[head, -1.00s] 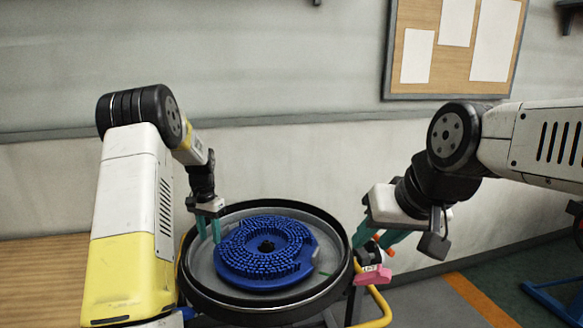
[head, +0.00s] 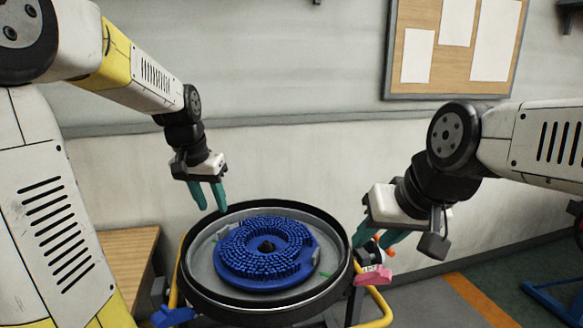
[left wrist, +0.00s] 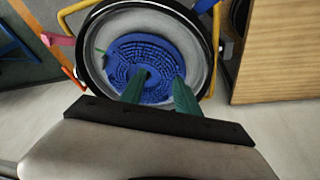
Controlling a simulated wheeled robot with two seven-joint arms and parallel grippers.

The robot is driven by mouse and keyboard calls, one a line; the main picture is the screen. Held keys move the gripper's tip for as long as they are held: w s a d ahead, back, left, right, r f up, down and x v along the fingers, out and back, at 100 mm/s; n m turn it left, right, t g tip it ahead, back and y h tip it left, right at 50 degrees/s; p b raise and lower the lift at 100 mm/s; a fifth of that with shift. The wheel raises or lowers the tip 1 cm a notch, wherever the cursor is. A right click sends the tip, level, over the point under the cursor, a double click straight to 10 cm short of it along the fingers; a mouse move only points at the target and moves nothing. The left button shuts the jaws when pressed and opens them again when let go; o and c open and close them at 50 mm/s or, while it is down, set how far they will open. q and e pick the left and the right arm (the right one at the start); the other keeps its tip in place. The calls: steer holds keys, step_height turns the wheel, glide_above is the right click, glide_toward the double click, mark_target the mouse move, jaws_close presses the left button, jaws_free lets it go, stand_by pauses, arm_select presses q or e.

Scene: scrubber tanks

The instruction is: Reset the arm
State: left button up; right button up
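My left gripper (head: 209,207) is in the head view, above and behind the left back rim of the round tank (head: 190,290). Its two teal fingers point down, apart and with nothing between them. The left wrist view also shows the open left gripper (left wrist: 156,82), with the tank beyond it. A blue round brush (head: 240,268) lies flat inside the tank, apart from the fingers. My right gripper (head: 376,240) is at the tank's right rim. Its teal fingers are spread, and I see nothing held; their tips are partly hard to make out.
A pink tag (head: 374,276) and a yellow tube (head: 383,305) are at the tank's right side, close under my right gripper. A wooden table (head: 125,260) stands to the left. A wall with a pinboard (head: 460,95) is behind. The air above the tank is clear.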

arm_select(q)
steer(key=s+d+r+n+t, duration=0.1)
steer(key=s+d, duration=0.1)
steer(key=s, duration=0.7)
steer(key=s+d+r+t+h, duration=0.1)
steer(key=s+d+t, duration=0.1)
steer(key=s, duration=0.7)
steer(key=shift+d+r+n, duration=0.3)
steer(key=shift+d+n, duration=0.1)
